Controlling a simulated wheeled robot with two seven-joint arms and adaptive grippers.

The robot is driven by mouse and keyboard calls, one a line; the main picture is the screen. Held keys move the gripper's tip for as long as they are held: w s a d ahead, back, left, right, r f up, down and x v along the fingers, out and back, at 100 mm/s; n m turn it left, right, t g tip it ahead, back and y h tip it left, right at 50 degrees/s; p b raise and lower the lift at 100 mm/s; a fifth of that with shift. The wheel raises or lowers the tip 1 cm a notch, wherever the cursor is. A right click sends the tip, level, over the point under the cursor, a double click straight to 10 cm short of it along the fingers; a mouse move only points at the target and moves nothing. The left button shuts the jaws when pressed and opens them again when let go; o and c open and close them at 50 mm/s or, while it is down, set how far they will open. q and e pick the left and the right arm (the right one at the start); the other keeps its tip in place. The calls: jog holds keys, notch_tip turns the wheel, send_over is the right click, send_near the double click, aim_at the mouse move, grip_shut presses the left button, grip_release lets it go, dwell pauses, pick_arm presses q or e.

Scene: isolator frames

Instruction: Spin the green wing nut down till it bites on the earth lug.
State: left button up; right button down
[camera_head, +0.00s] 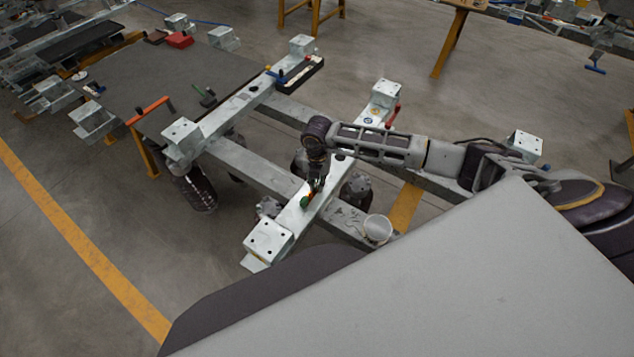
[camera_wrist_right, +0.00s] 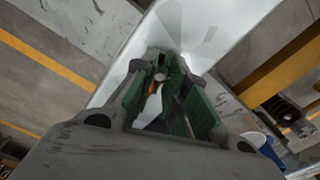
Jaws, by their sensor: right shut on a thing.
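My right gripper (camera_head: 314,187) reaches down onto the pale steel beam of the frame (camera_head: 287,219). The green wing nut (camera_head: 305,201) shows as a small green spot at its fingertips, with a bit of orange beside it. In the right wrist view the gripper (camera_wrist_right: 163,98) is shut on the wing nut (camera_wrist_right: 180,110), with green on both sides of a grey round stud end (camera_wrist_right: 160,77). An orange piece (camera_wrist_right: 154,88) shows between the fingers; I cannot tell whether it is the earth lug. The lug's contact with the nut is hidden. My left gripper is not in view.
A red-handled tool (camera_head: 393,115) and a black tray (camera_head: 301,73) lie on other parts of the frame. Open floor lies to the left.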

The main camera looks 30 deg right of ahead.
aim_at(317, 183)
jog(key=n+b, duration=0.1)
jog(key=n, duration=0.1)
jog(key=shift+n, duration=0.3)
jog(key=shift+n+b, duration=0.7)
jog(key=shift+n, duration=0.3)
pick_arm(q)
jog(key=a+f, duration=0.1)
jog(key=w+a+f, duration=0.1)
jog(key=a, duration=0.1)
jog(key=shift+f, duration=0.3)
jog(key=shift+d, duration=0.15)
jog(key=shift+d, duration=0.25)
pick_arm(e)
jog(key=c, duration=1.4)
grip_release()
jog(key=shift+o, duration=0.2)
jog(key=shift+r, duration=0.2)
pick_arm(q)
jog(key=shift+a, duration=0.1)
pick_arm(e)
notch_tip(317, 183, up, 12)
jog(key=shift+f, duration=0.15)
